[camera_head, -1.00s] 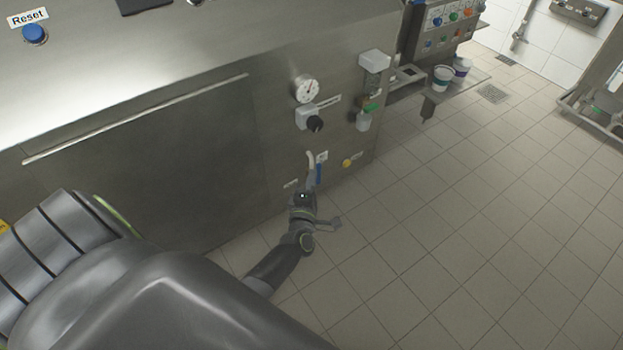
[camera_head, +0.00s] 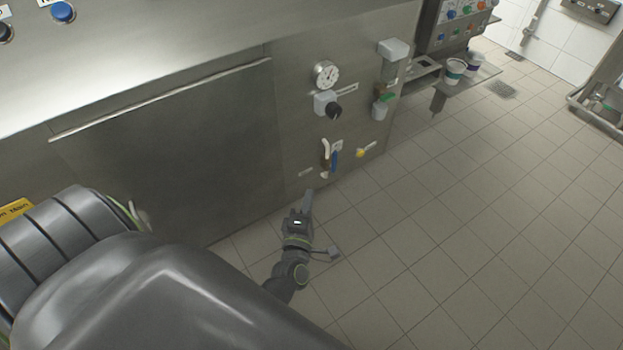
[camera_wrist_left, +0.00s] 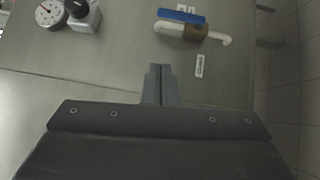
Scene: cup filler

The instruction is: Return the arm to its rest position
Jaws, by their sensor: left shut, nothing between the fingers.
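My left gripper (camera_head: 307,199) is in the lower middle of the head view, in front of the steel machine panel (camera_head: 300,110). It is below the blue and white lever handles (camera_head: 333,158) and apart from them. The left wrist view shows its two fingers (camera_wrist_left: 160,72) pressed together with nothing between them. In that view the blue handle (camera_wrist_left: 182,16) and the white spout-like handle (camera_wrist_left: 222,38) lie beyond the fingertips. My right gripper is not in view.
A pressure gauge (camera_head: 326,74) and a black knob (camera_head: 333,111) stick out from the panel above the handles. A yellow knob (camera_head: 360,153) is to their right. Cups (camera_head: 455,71) stand on a shelf at the back right. The tiled floor (camera_head: 450,230) is clear.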

